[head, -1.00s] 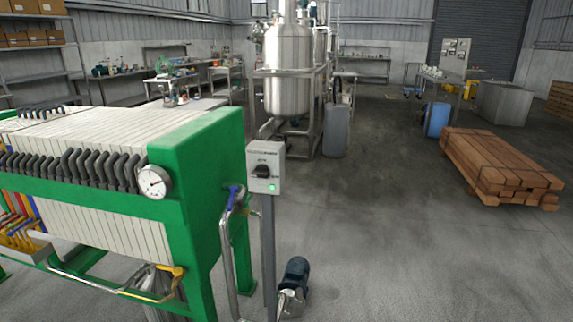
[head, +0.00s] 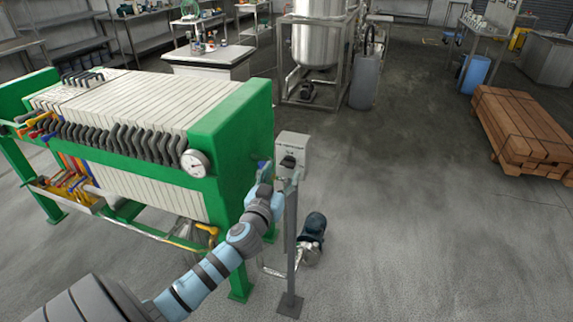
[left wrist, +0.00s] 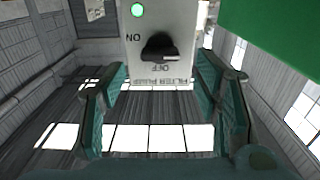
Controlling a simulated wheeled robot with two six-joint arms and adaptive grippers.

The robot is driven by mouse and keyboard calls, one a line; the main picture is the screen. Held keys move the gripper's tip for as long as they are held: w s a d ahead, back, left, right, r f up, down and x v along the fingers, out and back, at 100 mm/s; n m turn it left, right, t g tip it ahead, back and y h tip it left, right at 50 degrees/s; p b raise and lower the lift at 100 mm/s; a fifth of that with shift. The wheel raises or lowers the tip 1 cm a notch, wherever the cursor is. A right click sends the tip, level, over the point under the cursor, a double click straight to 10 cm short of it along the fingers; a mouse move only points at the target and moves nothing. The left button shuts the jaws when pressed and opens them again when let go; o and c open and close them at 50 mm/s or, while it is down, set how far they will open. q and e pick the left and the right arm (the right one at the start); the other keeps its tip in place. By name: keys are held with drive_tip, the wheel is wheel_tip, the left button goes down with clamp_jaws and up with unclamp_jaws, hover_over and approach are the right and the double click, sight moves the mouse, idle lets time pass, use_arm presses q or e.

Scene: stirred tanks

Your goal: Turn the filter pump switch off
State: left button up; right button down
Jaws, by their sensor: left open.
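The filter pump switch is a grey box (head: 293,150) on a post beside the green filter press. Its black knob (head: 288,162) faces the left arm. In the left wrist view the box (left wrist: 180,20) appears upside down, with ON at the left of the black knob (left wrist: 158,47) and OFF below it. The knob's handle lies roughly sideways; I cannot tell which end is its pointer. A green lamp (left wrist: 138,9) is lit. My left gripper (head: 284,180) is open and empty just in front of the box, its fingers (left wrist: 163,70) spread either side of the knob, apart from it.
The green filter press (head: 235,125) with a gauge (head: 196,163) stands close left of the switch. Stacked timber (head: 520,130) lies at the right. The floor between is clear.

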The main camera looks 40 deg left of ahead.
sight(286, 166)
use_arm(q)
drive_tip(key=x, duration=0.4)
drive_tip(key=c, duration=1.1)
drive_tip(key=shift+c, duration=0.2)
